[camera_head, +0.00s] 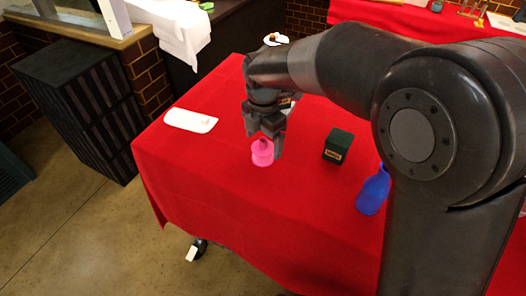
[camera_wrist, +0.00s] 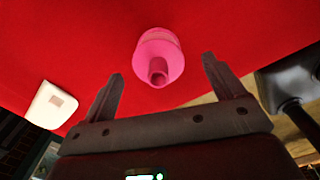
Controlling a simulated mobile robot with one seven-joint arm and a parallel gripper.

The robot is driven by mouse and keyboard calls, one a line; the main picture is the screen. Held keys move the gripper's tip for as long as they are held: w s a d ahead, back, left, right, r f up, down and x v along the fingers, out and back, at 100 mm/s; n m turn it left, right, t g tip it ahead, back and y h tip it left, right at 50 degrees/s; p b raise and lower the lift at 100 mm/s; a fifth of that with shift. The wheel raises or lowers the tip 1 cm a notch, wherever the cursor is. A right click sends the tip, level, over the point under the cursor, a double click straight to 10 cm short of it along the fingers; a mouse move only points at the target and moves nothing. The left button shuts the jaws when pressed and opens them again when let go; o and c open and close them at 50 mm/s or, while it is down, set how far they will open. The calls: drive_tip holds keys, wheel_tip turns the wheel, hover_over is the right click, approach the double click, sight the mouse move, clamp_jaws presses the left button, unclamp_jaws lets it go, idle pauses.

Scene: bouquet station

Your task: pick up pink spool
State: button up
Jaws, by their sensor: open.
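The pink spool (camera_head: 262,155) stands on the red-covered table, near its front left part. In the wrist view the pink spool (camera_wrist: 158,55) lies just beyond the fingertips, between their lines, with its narrow hollow post facing the camera. My gripper (camera_head: 263,142) is close above the spool in the head view, pointing down, and partly covers its top. In the wrist view my gripper (camera_wrist: 162,66) has its two fingers wide apart with nothing between them.
A white flat item (camera_head: 190,121) lies left of the spool. A dark green box (camera_head: 338,145) and a blue vase-like object (camera_head: 373,190) stand to the right. The red table (camera_head: 215,195) is bare around the spool. A black slatted cabinet (camera_head: 85,110) stands left of the table.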

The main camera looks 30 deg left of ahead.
sight(263, 150)
wheel_tip(263, 150, down, 5)
drive_tip(key=shift+w+a+r, duration=0.1)
drive_tip(key=shift+c, duration=0.6)
drive_tip(key=c, duration=1)
drive_tip(key=shift+o, duration=0.2)
